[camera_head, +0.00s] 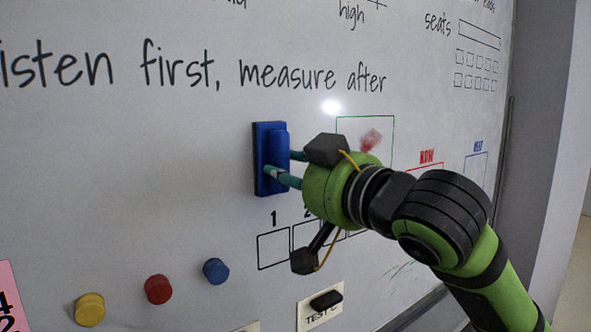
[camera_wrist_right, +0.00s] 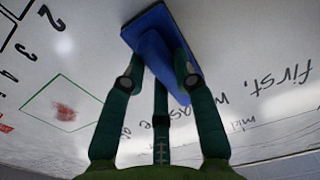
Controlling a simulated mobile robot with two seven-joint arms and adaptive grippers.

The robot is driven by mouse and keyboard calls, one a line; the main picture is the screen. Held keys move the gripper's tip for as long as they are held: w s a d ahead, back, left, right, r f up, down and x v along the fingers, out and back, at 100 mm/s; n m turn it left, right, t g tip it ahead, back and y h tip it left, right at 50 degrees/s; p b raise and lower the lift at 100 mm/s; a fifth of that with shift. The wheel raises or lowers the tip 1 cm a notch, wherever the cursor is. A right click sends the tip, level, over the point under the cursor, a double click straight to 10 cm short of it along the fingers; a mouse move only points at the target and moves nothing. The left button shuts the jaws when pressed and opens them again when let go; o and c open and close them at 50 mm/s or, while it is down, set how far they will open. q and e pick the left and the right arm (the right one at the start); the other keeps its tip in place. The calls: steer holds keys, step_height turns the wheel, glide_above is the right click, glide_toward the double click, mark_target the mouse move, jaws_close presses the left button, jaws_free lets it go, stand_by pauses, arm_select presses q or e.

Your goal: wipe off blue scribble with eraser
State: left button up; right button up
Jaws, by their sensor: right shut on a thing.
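My right gripper (camera_head: 283,166) is shut on a blue eraser (camera_head: 265,135) with a dark pad. The eraser is upright, its pad facing the whiteboard (camera_head: 130,160); I cannot tell whether it touches. In the right wrist view the gripper's fingers (camera_wrist_right: 160,78) hold the eraser (camera_wrist_right: 145,27) by its raised blue grip. No blue scribble shows; the board behind the eraser is hidden. A red scribble (camera_head: 371,140) sits in a green-outlined box right of the eraser, partly behind my gripper, and it shows in the right wrist view (camera_wrist_right: 64,112). My left gripper is not in view.
Yellow (camera_head: 90,309), red (camera_head: 158,289) and blue (camera_head: 215,271) round knobs stick out of the board at lower left. A black object (camera_head: 326,300) sits on a label below. A pink note (camera_head: 9,300) is at the left edge. The board left of the eraser is clear below the writing.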

steer(key=shift+b+v, duration=0.4)
steer(key=shift+v, duration=2.45)
steer(key=shift+d, duration=0.1)
steer(key=v, duration=0.3)
steer(key=shift+w+a, duration=0.15)
steer(key=shift+a, duration=0.05)
steer(key=p+x, duration=0.1)
steer(key=x, duration=0.5)
steer(key=shift+w+a+f, duration=0.1)
steer(key=shift+w+f, duration=0.05)
steer(key=shift+w, duration=0.05)
steer(key=shift+p+x, duration=0.4)
steer(key=shift+x, duration=0.5)
